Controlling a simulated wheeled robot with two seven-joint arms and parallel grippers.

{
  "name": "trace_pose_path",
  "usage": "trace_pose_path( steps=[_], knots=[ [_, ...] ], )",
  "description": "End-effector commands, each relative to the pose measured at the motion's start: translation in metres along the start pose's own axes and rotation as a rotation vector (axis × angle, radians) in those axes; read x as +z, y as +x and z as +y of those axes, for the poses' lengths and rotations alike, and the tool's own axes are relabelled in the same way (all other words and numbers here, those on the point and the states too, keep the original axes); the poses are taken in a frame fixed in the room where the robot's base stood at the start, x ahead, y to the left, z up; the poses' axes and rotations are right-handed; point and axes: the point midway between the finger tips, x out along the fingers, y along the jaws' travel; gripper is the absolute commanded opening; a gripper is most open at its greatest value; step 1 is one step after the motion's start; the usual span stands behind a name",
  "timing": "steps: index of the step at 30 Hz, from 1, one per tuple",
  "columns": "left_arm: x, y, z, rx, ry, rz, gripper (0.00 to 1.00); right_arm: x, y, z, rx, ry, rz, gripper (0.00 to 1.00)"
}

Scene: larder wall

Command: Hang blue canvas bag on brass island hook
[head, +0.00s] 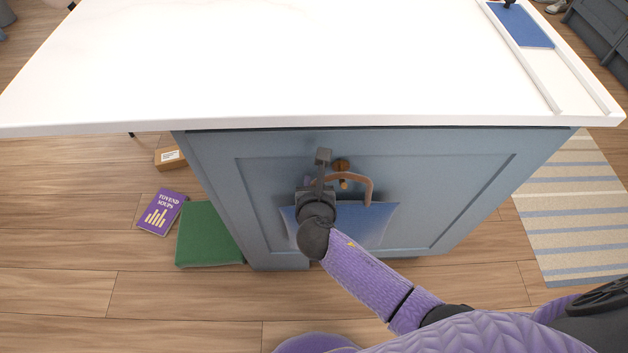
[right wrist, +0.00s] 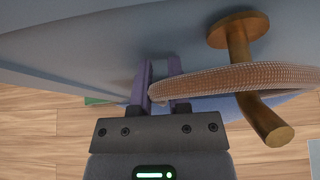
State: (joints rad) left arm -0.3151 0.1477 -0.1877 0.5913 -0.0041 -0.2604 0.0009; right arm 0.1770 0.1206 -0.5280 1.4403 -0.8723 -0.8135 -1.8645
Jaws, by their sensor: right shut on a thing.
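The blue canvas bag (head: 372,222) hangs in front of the blue-grey island panel, partly hidden by my right arm. Its brown strap (head: 368,184) arches above it. My right gripper (head: 319,178) is shut on the strap, left of the brass hook (head: 341,166). In the right wrist view, the strap (right wrist: 230,80) runs from between my right gripper's fingers (right wrist: 160,80) and crosses the stem of the brass hook (right wrist: 270,122). The hook's end shows past the strap. I cannot tell whether the strap rests on the hook. My left gripper is not in view.
The white countertop (head: 250,60) overhangs the island panel. A green box-like item (head: 208,235), a purple book (head: 161,212) and a cardboard box (head: 168,158) are on the floor at left. A striped rug (head: 570,210) lies at right. A blue item sits in a tray (head: 550,85).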

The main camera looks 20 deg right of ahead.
Motion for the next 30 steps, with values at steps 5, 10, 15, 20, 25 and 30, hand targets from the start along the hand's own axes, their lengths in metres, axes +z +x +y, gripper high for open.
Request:
trace_pose_path(
  steps=[5,10,15,20,25,30],
  knots=[
    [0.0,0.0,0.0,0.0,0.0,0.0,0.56,0.002,0.0,0.0,0.0,-0.001,-0.005,0.38],
    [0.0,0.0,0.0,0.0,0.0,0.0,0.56,0.001,0.0,0.0,0.0,-0.001,-0.003,0.63],
    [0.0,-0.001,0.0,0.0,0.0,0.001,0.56,-0.001,-0.001,0.0,0.0,0.001,0.003,0.63],
    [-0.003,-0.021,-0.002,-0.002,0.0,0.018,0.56,0.006,-0.029,0.0,0.001,0.0,0.0,0.63],
    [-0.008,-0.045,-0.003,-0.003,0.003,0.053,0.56,0.006,-0.073,0.0,0.001,0.001,-0.001,0.63],
    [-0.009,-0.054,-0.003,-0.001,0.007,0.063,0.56,0.003,-0.097,0.0,0.0,0.001,-0.002,0.63]
  ],
)
